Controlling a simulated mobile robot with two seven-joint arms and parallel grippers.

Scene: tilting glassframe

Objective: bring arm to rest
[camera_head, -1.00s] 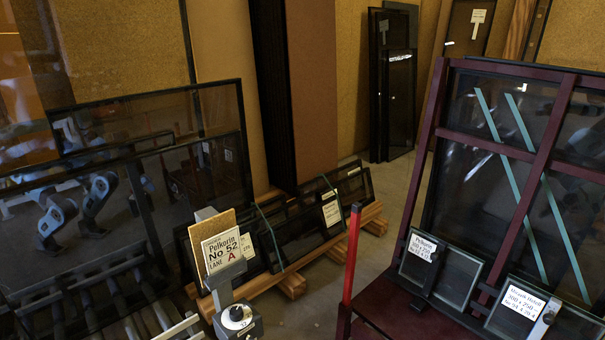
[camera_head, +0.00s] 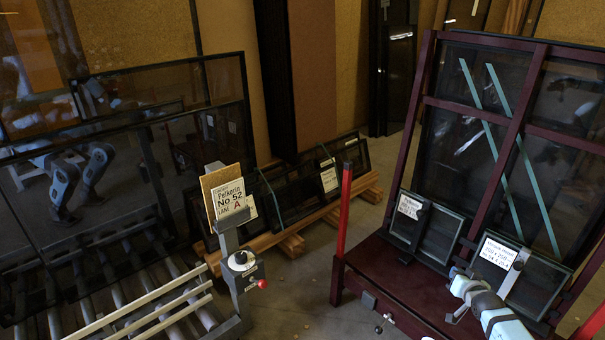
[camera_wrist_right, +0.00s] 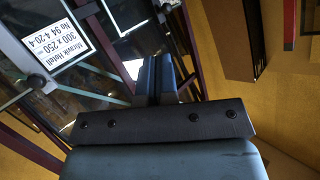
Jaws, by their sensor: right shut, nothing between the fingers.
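My right gripper (camera_head: 456,273) is at the lower right of the head view, at the end of my pale blue-grey arm, in front of the red rack. It is small and partly dark there. In the right wrist view its two dark fingers (camera_wrist_right: 158,78) are together, with nothing between them. A white label (camera_wrist_right: 57,45) on a small glass pane shows upside down left of the fingers. Whether the gripper touches anything I cannot tell. My left gripper is not in view.
The dark red rack (camera_head: 352,256) holds large glazed frames and small labelled panes (camera_head: 424,228). A red post (camera_head: 343,210) stands at its left corner. A roller conveyor (camera_head: 130,300), a control post (camera_head: 241,268) and large glass frames stand left. Floor (camera_head: 300,300) between is clear.

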